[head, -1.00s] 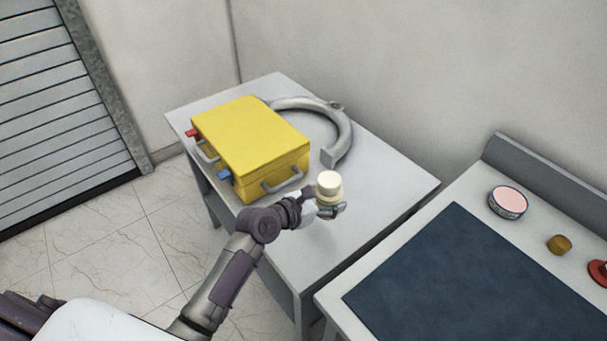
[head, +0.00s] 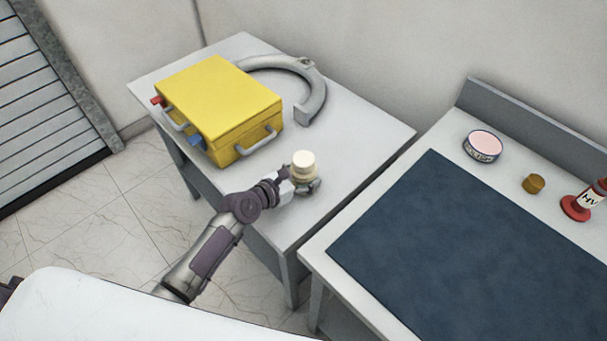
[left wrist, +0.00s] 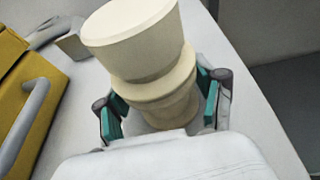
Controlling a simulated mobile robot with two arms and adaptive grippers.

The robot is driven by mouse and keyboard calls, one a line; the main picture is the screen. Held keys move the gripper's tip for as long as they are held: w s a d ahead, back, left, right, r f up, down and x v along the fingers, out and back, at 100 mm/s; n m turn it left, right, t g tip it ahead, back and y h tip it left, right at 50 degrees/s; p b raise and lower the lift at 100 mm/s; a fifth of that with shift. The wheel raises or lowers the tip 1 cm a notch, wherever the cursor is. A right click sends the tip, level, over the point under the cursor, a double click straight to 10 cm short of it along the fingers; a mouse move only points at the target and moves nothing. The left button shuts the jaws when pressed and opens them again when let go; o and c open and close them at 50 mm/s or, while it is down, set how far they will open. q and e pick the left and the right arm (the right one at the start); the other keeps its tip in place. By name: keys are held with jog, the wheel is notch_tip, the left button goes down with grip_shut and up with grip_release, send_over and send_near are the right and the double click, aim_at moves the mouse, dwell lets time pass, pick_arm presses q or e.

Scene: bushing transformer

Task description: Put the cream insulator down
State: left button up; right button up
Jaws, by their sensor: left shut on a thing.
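The cream insulator (head: 304,161) is a small ribbed cylinder, roughly upright, over the front right part of the grey table (head: 355,135). My left gripper (head: 304,184) is shut around its lower part. In the left wrist view, the cream insulator (left wrist: 140,50) fills the middle, between the teal pads of my left gripper (left wrist: 165,108). Its base is hidden, so I cannot tell whether it touches the table. My right gripper is not in view.
A yellow case (head: 220,100) and a grey curved clamp (head: 315,95) lie behind on the same table. A second bench with a dark mat (head: 430,240) stands right, holding a round tin (head: 483,146), a brown cap (head: 534,184) and a red-based bottle (head: 590,200). Table space right of the insulator is clear.

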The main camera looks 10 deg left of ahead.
pick_arm(q)
jog(key=o, duration=1.5)
jog(key=shift+f, duration=0.1)
jog(key=shift+r, duration=0.3)
jog(key=v, duration=1.2)
jog(key=shift+s+f+p, duration=0.1)
jog(key=shift+f+p, duration=0.05)
jog(key=shift+p, duration=0.2)
